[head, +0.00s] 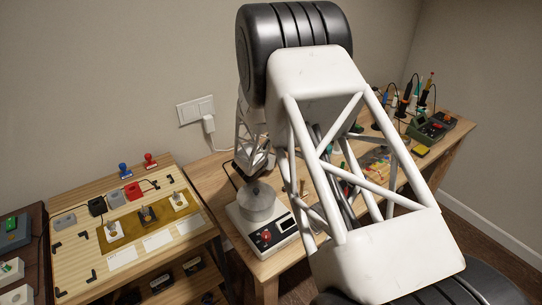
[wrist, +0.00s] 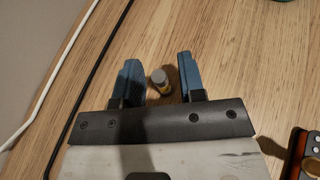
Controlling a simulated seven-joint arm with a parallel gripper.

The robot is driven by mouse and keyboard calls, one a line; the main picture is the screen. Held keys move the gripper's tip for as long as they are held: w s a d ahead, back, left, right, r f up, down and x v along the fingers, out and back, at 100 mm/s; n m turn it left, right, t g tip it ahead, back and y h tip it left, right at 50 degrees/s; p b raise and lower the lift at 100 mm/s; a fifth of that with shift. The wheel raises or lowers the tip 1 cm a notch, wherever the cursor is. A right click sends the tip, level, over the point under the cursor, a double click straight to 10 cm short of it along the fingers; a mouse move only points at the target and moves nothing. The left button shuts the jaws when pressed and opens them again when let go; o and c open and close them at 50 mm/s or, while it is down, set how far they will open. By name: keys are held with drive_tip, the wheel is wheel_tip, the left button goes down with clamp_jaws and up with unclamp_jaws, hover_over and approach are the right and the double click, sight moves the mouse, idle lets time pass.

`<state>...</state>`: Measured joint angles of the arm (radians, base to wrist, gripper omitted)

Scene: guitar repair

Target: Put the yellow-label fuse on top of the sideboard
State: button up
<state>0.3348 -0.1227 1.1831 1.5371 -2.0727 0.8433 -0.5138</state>
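The yellow-label fuse (wrist: 160,80) is a small grey-capped cylinder with a strip of yellow on its side, seen from above on a wood surface in the wrist view. My gripper (wrist: 158,68) is open, its blue fingers on either side of the fuse. The fuse is closer to the left finger, with a gap to the right one. I cannot tell whether it touches the left finger. In the head view my arm hides the fuse. A wooden unit (head: 75,205) with a shelf below stands at the left; I cannot tell whether it is the sideboard.
The wooden bench (head: 215,180) holds a white device with a metal pot (head: 259,204) and, far right, a green device (head: 432,127). A white cable (wrist: 50,70) and a black cable (wrist: 93,88) run left of my gripper. A dark orange-edged object (wrist: 305,155) lies lower right.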

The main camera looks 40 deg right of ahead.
drive_tip(key=shift+r, duration=0.15)
drive_tip(key=shift+s+a+r, duration=0.2)
drive_tip(key=shift+a+r, duration=0.05)
drive_tip(key=shift+a, duration=0.2)
drive_tip(key=shift+v, duration=1)
wheel_tip(320, 180, up, 7)
